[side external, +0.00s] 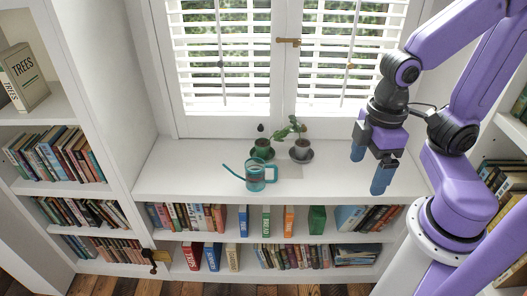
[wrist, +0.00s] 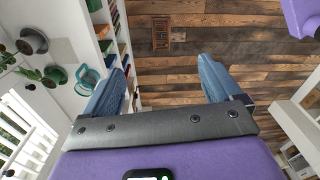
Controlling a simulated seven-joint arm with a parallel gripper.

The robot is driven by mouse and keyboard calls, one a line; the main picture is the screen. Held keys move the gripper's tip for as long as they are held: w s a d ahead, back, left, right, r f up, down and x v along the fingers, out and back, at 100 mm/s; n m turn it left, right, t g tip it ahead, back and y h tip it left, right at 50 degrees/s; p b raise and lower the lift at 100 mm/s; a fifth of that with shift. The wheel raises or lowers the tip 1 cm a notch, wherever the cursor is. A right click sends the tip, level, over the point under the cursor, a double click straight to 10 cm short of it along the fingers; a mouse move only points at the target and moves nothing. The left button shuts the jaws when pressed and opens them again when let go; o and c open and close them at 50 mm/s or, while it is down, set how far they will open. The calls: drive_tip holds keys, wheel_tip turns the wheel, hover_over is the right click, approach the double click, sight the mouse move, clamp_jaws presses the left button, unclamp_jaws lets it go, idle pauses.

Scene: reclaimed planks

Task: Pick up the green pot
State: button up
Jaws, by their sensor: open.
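The small green pot (side external: 262,152) stands upright on the white window ledge, just behind the teal watering can (side external: 256,175), which partly covers its front. A dark plant rises from it. In the wrist view the green pot (wrist: 55,76) is at the left edge, next to the watering can (wrist: 88,79). My gripper (side external: 369,167) is open and empty. It hangs to the right of the pot, above the right end of the ledge and well apart from it. In the wrist view its two blue fingers (wrist: 162,78) are spread over the wooden floor.
A grey pot (side external: 300,151) with a leafy plant stands on a dark saucer close to the right of the green pot. The shuttered window (side external: 284,70) is behind them. Bookshelves (side external: 166,231) lie below the ledge (side external: 200,180). The ledge is bare at both ends.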

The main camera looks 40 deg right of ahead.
drive_tip(key=w+a+f+m+y, duration=0.15)
drive_tip(key=w+a+m, duration=0.25)
drive_tip(key=w+m, duration=0.7)
drive_tip(key=m+t, duration=0.4)
drive_tip(key=m, duration=2.5)
hover_over(262, 144)
drive_tip(key=s+d, duration=0.4)
drive_tip(key=s, duration=0.2)
wheel_tip(262, 144, down, 14)
drive_tip(key=r, duration=0.1)
drive_tip(key=shift+y, duration=0.35)
drive_tip(key=x, duration=1.7)
drive_tip(key=shift+s+a+f, duration=0.15)
drive_tip(key=shift+a+f, duration=0.15)
drive_tip(key=shift+f, duration=0.05)
drive_tip(key=c, duration=1.4)
drive_tip(key=shift+c, duration=0.2)
